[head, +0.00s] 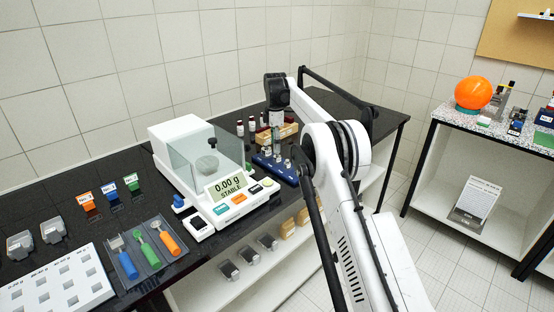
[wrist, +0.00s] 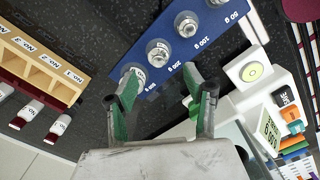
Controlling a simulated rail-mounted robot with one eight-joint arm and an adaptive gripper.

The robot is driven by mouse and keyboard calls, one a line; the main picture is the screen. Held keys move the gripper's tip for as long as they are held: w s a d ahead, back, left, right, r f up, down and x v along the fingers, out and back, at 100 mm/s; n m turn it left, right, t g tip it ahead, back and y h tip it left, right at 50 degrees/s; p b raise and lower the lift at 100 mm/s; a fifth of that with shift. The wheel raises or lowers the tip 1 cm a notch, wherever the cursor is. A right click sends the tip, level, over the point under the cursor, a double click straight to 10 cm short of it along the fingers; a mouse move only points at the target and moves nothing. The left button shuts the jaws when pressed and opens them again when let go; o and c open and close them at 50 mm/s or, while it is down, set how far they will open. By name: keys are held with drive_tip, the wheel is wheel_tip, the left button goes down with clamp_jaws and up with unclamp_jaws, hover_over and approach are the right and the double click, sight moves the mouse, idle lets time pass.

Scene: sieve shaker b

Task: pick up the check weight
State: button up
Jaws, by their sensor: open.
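A blue weight block (head: 284,172) stands on the black bench right of the balance, with several metal weights in a row. It crosses the top of the wrist view (wrist: 150,30). There, one weight (wrist: 187,23) sits by the mark 100 g and another (wrist: 158,52) by the mark 200 g. A further weight is partly hidden at my left finger. I cannot tell which is the check weight. My gripper (wrist: 160,86) is open and empty, its green-padded fingers over the block's near edge. In the head view, the gripper (head: 276,122) hangs above the block, partly hidden.
A white balance (head: 235,205) with a glass shield reads 0.00 g on the left. A wooden rack (wrist: 38,62) with numbered, dark-red vials (wrist: 58,127) stands on the block's other side. A tool tray (head: 152,262) lies farther left. Bare bench lies between rack and block.

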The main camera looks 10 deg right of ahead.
sight(277, 156)
drive_tip(key=shift+d+f+p, duration=0.15)
drive_tip(key=shift+f, duration=1.4)
drive_tip(key=shift+d+f+p, duration=0.1)
drive_tip(key=shift+f+p, duration=0.05)
drive_tip(key=shift+f, duration=1.35)
clamp_jaws()
